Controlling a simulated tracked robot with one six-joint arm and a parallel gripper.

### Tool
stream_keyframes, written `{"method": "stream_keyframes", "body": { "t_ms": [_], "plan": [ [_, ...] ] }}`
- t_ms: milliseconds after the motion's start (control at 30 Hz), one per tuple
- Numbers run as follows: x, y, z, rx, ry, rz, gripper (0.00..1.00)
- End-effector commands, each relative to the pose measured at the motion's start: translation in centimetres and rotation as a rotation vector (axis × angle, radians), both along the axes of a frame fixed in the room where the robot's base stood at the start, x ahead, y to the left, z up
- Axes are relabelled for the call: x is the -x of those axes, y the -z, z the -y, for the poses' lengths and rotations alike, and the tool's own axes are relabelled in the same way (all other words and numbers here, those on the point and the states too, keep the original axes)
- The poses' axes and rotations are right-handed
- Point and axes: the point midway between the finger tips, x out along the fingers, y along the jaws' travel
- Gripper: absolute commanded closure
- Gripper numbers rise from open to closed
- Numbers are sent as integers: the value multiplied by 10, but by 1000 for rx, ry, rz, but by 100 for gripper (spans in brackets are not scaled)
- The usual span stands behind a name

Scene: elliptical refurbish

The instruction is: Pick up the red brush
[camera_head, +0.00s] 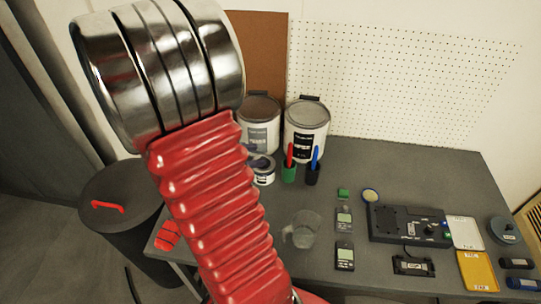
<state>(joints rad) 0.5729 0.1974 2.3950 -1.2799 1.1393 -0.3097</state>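A thin red upright thing (290,154) stands in a green cup (289,173) on the grey table. It may be the red brush, but only its upper part shows and it is too small to be sure. Beside it, a blue upright thing (315,157) stands in a dark cup (313,175). My own arm, with a red ribbed sleeve and metal rings, fills the left and middle of the view. My gripper does not show, so I cannot tell its place relative to the red thing.
Large paint cans (306,130) and a small can (262,170) stand behind and left of the cups. A clear beaker (302,230), handheld meters (344,256) and a black device (408,226) occupy the table (380,165). A dark bin (135,235) stands left.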

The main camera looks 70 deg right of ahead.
Motion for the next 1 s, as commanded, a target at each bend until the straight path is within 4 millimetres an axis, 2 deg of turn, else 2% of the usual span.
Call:
{"method": "stream_keyframes", "body": {
  "t_ms": [200,333,833,1000],
  "plan": [
    [18,24,42,-4,-84,-216,65],
    [23,34,57,-9,-124,-291,65],
    [25,38,64,-11,-141,-322,65],
    [32,42,74,-11,-138,-321,65]
  ]
}}
